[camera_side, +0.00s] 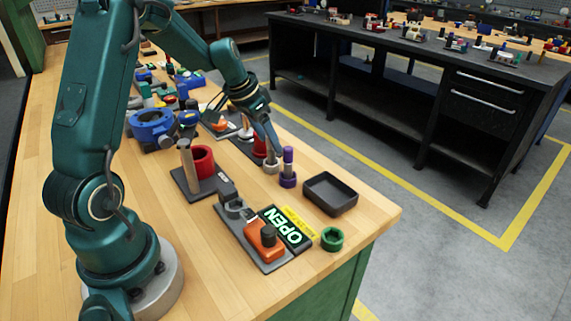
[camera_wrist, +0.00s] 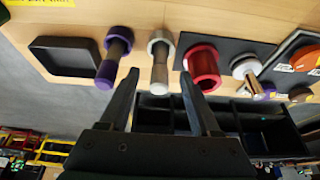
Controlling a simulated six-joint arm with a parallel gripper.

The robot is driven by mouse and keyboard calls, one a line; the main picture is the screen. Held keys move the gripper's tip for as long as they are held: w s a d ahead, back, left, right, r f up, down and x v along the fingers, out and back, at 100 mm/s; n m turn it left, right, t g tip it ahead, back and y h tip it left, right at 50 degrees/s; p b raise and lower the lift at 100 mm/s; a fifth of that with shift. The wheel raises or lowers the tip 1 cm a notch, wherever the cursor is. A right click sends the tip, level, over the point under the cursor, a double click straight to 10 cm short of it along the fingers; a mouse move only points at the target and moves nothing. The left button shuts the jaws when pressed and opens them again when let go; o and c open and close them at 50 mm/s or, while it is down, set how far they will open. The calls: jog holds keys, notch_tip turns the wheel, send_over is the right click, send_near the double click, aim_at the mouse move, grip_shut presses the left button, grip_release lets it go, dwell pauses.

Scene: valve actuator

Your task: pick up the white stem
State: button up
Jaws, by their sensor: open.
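The white stem (camera_side: 271,167) stands on the bench beside the purple stem (camera_side: 288,178). In the wrist view the white stem (camera_wrist: 159,76) shows as a pale ring with a darker shaft and a white end. My gripper (camera_side: 270,148) is just above it in the side view, pointing down and partly hiding its upper part. In the wrist view my gripper (camera_wrist: 159,73) is open, with one finger on each side of the white stem and visible gaps between. The stem is not held.
The purple stem (camera_wrist: 113,57) and a dark empty tray (camera_wrist: 76,42) are left of it in the wrist view; a red cylinder (camera_wrist: 203,68) is close on the right. An OPEN sign plate (camera_side: 285,230) and a green ring (camera_side: 332,239) lie nearer the bench edge.

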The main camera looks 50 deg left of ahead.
jog(key=shift+x, duration=1.15)
grip_shut()
jog(key=shift+r, duration=0.1)
notch_tip(320, 180, up, 4)
jog(key=shift+w+f, duration=0.1)
jog(key=s+a+r, duration=0.7)
jog(key=s, duration=0.2)
jog(key=shift+a, duration=0.15)
